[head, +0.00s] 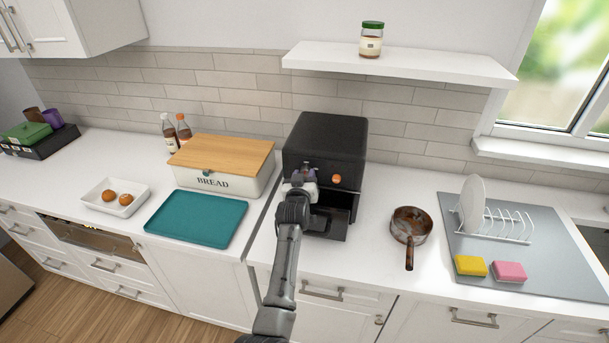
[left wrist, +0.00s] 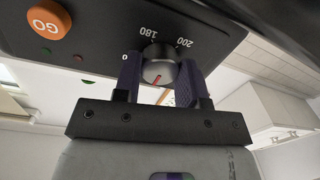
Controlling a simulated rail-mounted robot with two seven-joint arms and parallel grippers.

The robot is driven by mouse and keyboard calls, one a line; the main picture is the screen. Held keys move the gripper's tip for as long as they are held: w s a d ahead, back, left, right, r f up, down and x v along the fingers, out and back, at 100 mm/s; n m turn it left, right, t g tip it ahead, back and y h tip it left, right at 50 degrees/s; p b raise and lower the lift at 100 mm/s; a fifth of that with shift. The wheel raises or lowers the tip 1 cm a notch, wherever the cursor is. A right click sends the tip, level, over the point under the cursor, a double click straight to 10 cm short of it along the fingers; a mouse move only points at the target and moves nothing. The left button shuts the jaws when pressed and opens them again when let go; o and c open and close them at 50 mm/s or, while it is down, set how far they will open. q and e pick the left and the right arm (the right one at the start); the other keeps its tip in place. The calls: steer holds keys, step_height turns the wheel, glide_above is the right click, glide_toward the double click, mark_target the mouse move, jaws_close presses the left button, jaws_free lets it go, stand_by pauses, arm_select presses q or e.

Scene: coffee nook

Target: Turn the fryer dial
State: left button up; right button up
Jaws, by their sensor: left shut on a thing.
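The black fryer (head: 329,140) stands on the counter against the tiled wall, with an orange GO button (head: 337,179) on its front. That button also shows in the left wrist view (left wrist: 48,20). In the head view my left gripper (head: 302,179) is in front of the fryer and hides the dial. My right gripper is not in view.
The fryer's drawer (head: 328,225) appears pulled out below my gripper. A bread box (head: 217,183) and teal tray (head: 197,217) are to the left. A pan (head: 411,226) and dish rack (head: 500,226) are to the right. A shelf (head: 398,67) hangs above.

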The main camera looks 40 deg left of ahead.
arm_select(q)
steer(key=shift+n, duration=0.4)
stand_by(0.3)
steer(key=o, duration=0.9)
steer(key=shift+o, duration=0.2)
steer(key=v, duration=0.7)
steer(key=shift+s+d, duration=0.15)
steer(key=shift+s, duration=0.1)
